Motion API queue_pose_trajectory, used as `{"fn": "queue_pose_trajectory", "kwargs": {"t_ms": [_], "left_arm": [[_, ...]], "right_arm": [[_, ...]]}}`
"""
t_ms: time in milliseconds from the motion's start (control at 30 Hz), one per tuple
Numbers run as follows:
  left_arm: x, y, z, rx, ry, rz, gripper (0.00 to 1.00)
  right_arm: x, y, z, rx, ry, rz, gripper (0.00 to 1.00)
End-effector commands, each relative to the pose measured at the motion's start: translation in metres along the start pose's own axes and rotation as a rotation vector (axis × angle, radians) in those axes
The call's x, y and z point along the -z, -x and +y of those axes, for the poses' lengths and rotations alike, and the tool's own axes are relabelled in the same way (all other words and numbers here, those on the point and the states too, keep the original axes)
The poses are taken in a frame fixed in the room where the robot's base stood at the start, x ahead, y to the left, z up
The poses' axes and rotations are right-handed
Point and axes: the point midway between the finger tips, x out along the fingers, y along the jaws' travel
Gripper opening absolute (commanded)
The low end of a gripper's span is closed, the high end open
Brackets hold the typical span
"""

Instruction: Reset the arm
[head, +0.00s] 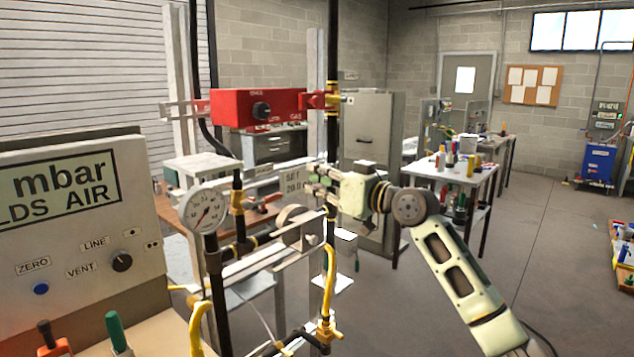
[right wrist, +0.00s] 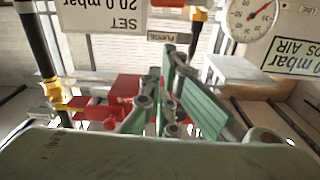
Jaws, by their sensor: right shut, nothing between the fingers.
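My right arm (head: 455,270) reaches in from the lower right in the head view. Its gripper (head: 318,182) is shut and empty, held in front of the pipe rig beside a vertical black pipe. In the right wrist view, the green-padded fingers (right wrist: 172,100) are together with nothing held. A "SET 20.0 mbar" sign (head: 296,178) is partly hidden by the gripper; it appears upside down in the right wrist view (right wrist: 103,14). Whether the fingers touch the rig I cannot tell. My left gripper is not in view.
A round dial gauge (head: 204,208) and a red gas box (head: 258,106) are on the rig near the gripper. A grey mbar panel (head: 75,215) stands at left. A bench with bottles (head: 455,172) is behind. The floor (head: 560,260) at right is largely clear.

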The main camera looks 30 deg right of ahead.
Motion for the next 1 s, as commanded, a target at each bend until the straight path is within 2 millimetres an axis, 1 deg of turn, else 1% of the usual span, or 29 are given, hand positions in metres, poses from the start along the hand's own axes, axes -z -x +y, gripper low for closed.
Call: {"fn": "queue_pose_trajectory", "kwargs": {"t_ms": [400,467,533,567,667,700,767,800,867,900,967,1000], "left_arm": [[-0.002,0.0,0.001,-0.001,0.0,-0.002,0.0],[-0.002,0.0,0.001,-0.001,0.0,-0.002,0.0],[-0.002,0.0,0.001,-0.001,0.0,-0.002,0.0],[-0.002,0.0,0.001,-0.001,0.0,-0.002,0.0],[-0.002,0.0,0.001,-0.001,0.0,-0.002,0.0],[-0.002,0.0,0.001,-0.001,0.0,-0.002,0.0],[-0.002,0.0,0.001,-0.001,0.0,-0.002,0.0],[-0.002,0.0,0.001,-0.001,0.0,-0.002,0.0],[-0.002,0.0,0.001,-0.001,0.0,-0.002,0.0],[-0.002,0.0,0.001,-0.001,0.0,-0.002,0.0],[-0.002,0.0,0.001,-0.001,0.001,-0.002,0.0],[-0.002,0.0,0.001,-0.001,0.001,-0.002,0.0]], "right_arm": [[-0.002,-0.001,0.001,-0.001,-0.002,-0.002,0.0],[-0.01,-0.003,0.003,-0.007,-0.008,-0.012,0.0],[-0.032,-0.008,0.01,-0.026,-0.023,-0.037,0.0],[-0.046,-0.011,0.013,-0.037,-0.031,-0.052,0.0],[-0.108,-0.02,0.029,-0.088,-0.065,-0.12,0.0],[-0.138,-0.022,0.035,-0.111,-0.077,-0.152,0.0],[-0.184,-0.023,0.042,-0.147,-0.094,-0.203,0.0],[-0.215,-0.022,0.046,-0.169,-0.103,-0.237,0.0],[-0.261,-0.018,0.05,-0.2,-0.115,-0.29,0.0],[-0.292,-0.014,0.052,-0.22,-0.122,-0.325,0.0],[-0.338,-0.005,0.052,-0.247,-0.128,-0.38,0.0],[-0.368,0.002,0.052,-0.264,-0.131,-0.416,0.0]]}}
